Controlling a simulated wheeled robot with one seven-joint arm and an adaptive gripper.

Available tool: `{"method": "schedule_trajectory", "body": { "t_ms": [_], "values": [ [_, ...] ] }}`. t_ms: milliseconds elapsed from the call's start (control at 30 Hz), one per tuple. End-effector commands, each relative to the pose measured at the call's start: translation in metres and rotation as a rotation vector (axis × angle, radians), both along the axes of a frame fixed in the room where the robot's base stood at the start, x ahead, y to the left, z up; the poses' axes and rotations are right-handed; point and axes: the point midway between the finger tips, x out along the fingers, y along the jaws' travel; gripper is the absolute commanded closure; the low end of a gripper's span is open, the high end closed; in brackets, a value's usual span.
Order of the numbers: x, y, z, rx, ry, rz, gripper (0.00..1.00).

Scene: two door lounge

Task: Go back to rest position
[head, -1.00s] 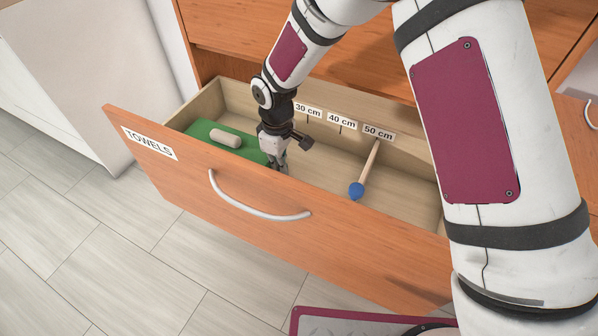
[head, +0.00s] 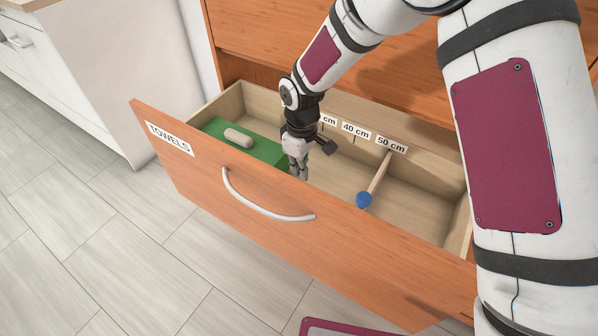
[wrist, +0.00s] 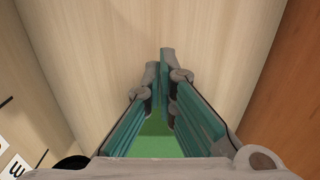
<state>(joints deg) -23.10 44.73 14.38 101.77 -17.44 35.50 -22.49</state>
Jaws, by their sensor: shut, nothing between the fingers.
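My gripper (head: 299,174) points down into the open drawer, just behind its front panel. Its fingers are shut with nothing between them. In the wrist view the fingertips (wrist: 164,60) meet over bare wooden drawer floor (wrist: 110,30), with green below them in the picture. The drawer (head: 330,235) is pulled out and carries a TOWELS label (head: 170,139) on its front. A green mat (head: 262,148) lies in its left part, and a light grey rounded piece (head: 238,137) rests on it, left of the gripper and apart from it.
Labels such as 40 cm (head: 356,131) and 50 cm (head: 391,144) line the back wall. A curved handle (head: 265,203) juts from the front. Tiled floor (head: 90,240) is clear at left.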

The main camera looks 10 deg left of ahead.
Motion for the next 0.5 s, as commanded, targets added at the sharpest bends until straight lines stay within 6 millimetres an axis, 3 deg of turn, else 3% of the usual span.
{"method": "schedule_trajectory", "body": {
  "t_ms": [300, 500],
  "values": [
    [0.000, 0.000, 0.057, -0.001, 0.000, 0.000, 1.00],
    [-0.001, -0.001, 0.077, -0.002, 0.002, -0.001, 1.00]
  ]
}}
